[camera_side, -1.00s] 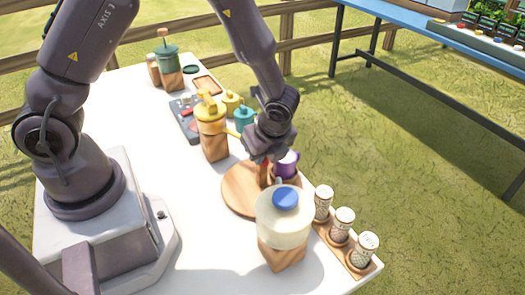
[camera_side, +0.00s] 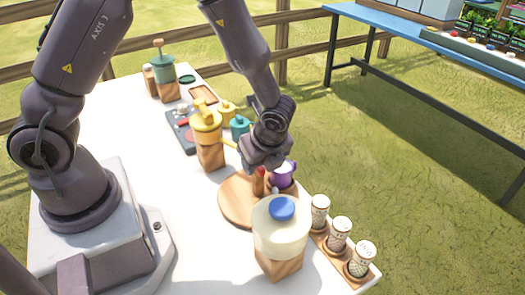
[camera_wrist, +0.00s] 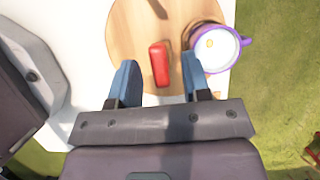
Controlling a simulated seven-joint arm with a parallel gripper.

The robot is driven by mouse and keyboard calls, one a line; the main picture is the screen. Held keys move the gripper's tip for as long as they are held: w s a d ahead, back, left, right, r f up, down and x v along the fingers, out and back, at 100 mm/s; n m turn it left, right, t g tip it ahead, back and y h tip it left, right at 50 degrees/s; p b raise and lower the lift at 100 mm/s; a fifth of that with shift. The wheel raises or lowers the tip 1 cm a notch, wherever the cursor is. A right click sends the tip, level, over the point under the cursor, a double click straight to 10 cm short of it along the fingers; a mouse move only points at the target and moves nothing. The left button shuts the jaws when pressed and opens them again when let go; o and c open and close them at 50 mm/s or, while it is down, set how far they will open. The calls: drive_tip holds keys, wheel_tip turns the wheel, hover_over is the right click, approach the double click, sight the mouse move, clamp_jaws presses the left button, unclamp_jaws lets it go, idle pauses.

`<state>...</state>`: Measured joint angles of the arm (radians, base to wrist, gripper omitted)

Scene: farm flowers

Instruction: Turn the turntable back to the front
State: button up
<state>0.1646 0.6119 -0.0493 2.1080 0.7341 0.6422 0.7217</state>
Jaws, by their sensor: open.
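The turntable (camera_side: 235,203) is a round wooden board on the white table; it also shows in the wrist view (camera_wrist: 128,35). A red upright peg (camera_side: 258,182) stands on it and also shows in the wrist view (camera_wrist: 159,63). A purple cup (camera_side: 284,180) with pale contents is at the board's edge, on the right in the wrist view (camera_wrist: 243,41). My gripper (camera_wrist: 160,76) is open, its two blue fingers on either side of the peg's near end, with gaps visible. In the side view my gripper (camera_side: 262,166) is over the turntable; its fingertips are hard to make out.
A cream pot with a blue lid (camera_side: 281,232) stands close in front of the turntable. Several patterned shakers (camera_side: 338,234) line the right table edge. A yellow pot (camera_side: 206,128) and a teal pot (camera_side: 240,126) stand behind. The table's left middle is clear.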

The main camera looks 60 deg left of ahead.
drive_tip(key=v, duration=1.2)
drive_tip(key=shift+d+r, duration=0.2)
drive_tip(key=shift+r, duration=0.1)
drive_tip(key=s+a+r+n+t+h, duration=0.2)
drive_tip(key=s+r+n, duration=0.4)
drive_tip(key=n, duration=0.3)
drive_tip(key=s+a+r+n+t+h, duration=0.2)
drive_tip(key=s+a+r+n+t, duration=0.1)
drive_tip(key=s+r+n, duration=0.4)
drive_tip(key=shift+s+a+r+n+t, duration=0.25)
drive_tip(key=shift+s+n, duration=0.2)
drive_tip(key=shift+n, duration=0.55)
